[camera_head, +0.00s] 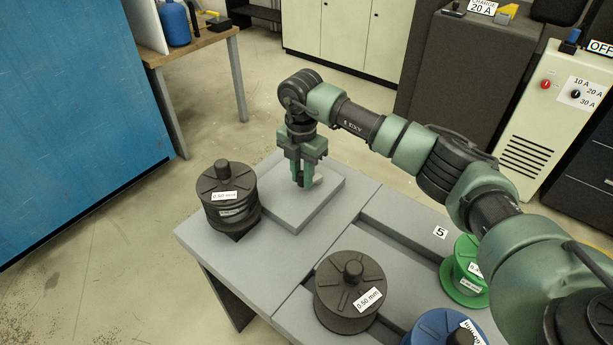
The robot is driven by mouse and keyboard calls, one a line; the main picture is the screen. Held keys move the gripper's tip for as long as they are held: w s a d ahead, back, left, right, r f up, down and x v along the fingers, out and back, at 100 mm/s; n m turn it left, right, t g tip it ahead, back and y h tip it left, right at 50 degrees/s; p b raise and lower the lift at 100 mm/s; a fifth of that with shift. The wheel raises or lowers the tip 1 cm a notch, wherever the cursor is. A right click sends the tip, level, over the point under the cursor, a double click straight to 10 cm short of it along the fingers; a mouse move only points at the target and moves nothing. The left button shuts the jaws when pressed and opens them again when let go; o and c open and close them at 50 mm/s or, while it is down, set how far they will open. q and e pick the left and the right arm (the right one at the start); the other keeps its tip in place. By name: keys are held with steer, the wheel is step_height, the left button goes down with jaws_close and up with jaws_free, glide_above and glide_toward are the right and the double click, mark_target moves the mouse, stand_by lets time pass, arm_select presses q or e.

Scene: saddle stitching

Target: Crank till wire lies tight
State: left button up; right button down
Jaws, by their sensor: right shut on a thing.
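My right gripper (302,182) points straight down over a raised grey block (317,203) on the table's far left part. It is shut on a small part at the block that looks like the crank; the fingers hide most of it. A small light grey piece (318,180) shows just right of the fingertips. A dark spool stack labelled 0.50 mm (224,196) stands left of the block. No wire can be made out. My left gripper is out of view.
On the grey table (265,264) stand another dark 0.50 mm spool (349,290), a green spool (465,285) and a blue spool (435,328). A blue panel (75,100), a wooden bench (195,46) and a pale cabinet with a red button (532,130) stand around.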

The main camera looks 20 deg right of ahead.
steer(key=w+m, duration=0.1)
steer(key=m, duration=0.2)
steer(key=shift+w+r+m, duration=0.15)
steer(key=shift+w+m, duration=0.25)
steer(key=m, duration=0.1)
steer(key=w+m+p, duration=0.1)
steer(key=m, duration=0.1)
steer(key=shift+w+d+m, duration=0.1)
steer(key=shift+w+m, duration=0.2)
steer(key=m, duration=0.1)
steer(key=w+m+p, duration=0.1)
steer(key=m, duration=0.1)
steer(key=d+m, duration=0.1)
steer(key=shift+w, duration=0.3)
steer(key=shift+w+d+m+p, duration=0.2)
steer(key=shift+d+m+p, duration=0.15)
steer(key=shift+m, duration=0.5)
steer(key=shift+w+d+m+p, duration=0.2)
steer(key=shift+m+p, duration=0.1)
steer(key=shift+m, duration=0.55)
steer(key=c, duration=1.2)
jaws_free()
